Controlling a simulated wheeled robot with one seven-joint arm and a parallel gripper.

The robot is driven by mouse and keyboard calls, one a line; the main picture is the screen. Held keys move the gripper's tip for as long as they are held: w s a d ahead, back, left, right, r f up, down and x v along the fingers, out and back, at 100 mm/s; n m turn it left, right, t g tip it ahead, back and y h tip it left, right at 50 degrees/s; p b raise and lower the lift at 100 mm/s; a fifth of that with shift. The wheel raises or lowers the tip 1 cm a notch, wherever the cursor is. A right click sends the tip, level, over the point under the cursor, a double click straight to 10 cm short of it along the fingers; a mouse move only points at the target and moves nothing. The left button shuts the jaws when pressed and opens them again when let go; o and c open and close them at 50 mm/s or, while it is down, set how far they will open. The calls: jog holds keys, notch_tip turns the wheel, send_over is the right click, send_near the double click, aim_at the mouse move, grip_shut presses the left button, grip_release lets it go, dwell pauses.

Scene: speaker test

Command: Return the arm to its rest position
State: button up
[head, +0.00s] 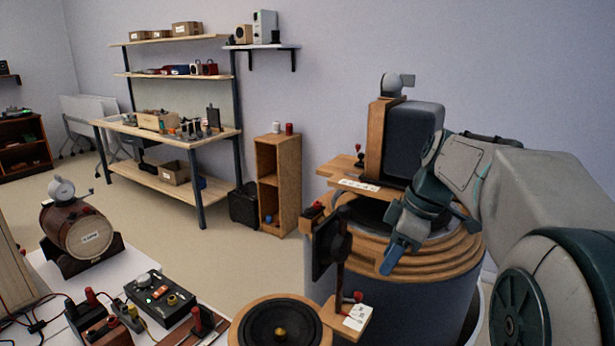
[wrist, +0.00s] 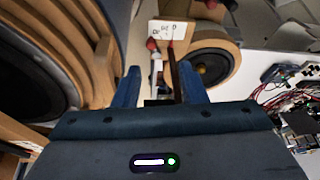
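My arm (head: 540,190) reaches in from the right in the head view, bent downward at the wrist. My gripper (head: 391,266) points down in front of the large round wooden-rimmed speaker drum (head: 455,258). In the wrist view, the two blue fingers of my gripper (wrist: 160,76) stand apart. A dark upright post and a small wooden piece with a white label (wrist: 172,32) show beyond and between them. I see nothing clamped between the fingers, and I cannot tell how close the post is.
A dark panel on a post (head: 330,243) stands just left of my gripper. A round speaker (head: 280,322) lies below it, with a black control box (head: 160,298) and a wooden barrel (head: 80,235) further left. A boxy speaker (head: 410,140) stands behind. Open floor lies mid-left.

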jog(key=s+a+f+m+h, duration=0.1)
jog(key=s+a+f+m, duration=0.1)
jog(key=s+f+m, duration=0.3)
jog(key=s+a+f+m+t+h, duration=0.1)
jog(key=s+a+f+m+h, duration=0.1)
jog(key=s+f+m, duration=0.4)
jog(key=s+m, duration=0.2)
jog(key=s, duration=0.3)
jog(key=shift+t+h+p, duration=0.3)
jog(key=shift+p, duration=0.05)
